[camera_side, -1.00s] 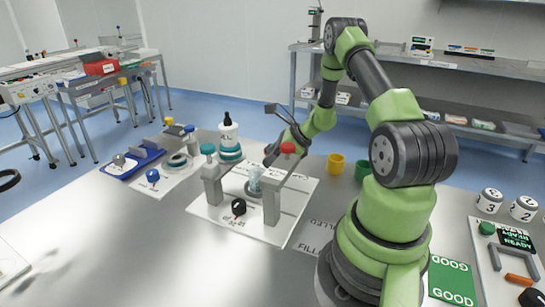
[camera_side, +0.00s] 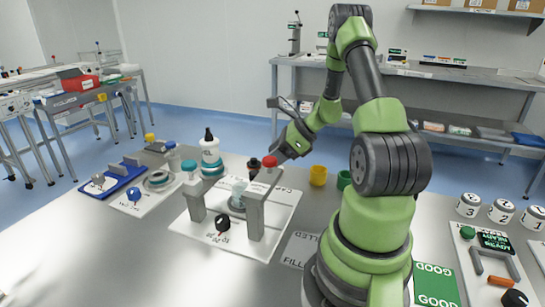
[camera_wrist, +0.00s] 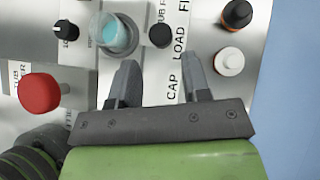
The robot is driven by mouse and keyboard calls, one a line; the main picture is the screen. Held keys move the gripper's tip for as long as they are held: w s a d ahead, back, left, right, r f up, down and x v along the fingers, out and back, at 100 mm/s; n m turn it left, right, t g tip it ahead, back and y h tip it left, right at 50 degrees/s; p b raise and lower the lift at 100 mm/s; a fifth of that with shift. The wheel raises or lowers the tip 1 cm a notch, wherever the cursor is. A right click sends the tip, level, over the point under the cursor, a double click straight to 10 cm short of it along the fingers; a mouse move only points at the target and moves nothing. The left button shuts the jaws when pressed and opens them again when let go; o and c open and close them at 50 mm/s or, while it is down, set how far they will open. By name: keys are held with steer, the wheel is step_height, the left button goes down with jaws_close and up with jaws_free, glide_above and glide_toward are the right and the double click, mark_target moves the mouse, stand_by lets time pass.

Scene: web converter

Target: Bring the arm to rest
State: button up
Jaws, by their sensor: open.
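My gripper (camera_side: 278,157) hangs behind the red-topped post of the small white station in the side view, with its tips partly hidden there. In the wrist view my gripper (camera_wrist: 160,70) has its two dark fingers spread wide, with nothing between them. It is above the station's white plate (camera_wrist: 178,75), apart from the vial. The glass vial (camera_side: 238,194) stands between the two grey posts; it also shows in the wrist view (camera_wrist: 118,33) with teal contents.
A dropper bottle (camera_side: 210,155) stands behind. The front left of the bench is clear.

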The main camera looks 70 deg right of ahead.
steer(key=w+a+r+n+g+y, duration=0.2)
steer(key=a+r+n+g, duration=0.1)
steer(key=a+r+n, duration=1.4)
steer(key=s+a+r+n+t+h, duration=0.1)
steer(key=s+a+r+n, duration=0.3)
steer(key=s+a+n, duration=0.6)
steer(key=shift+s+r+n+t+h, duration=0.3)
steer(key=shift+s+n+h, duration=0.35)
steer(key=shift+n, duration=0.35)
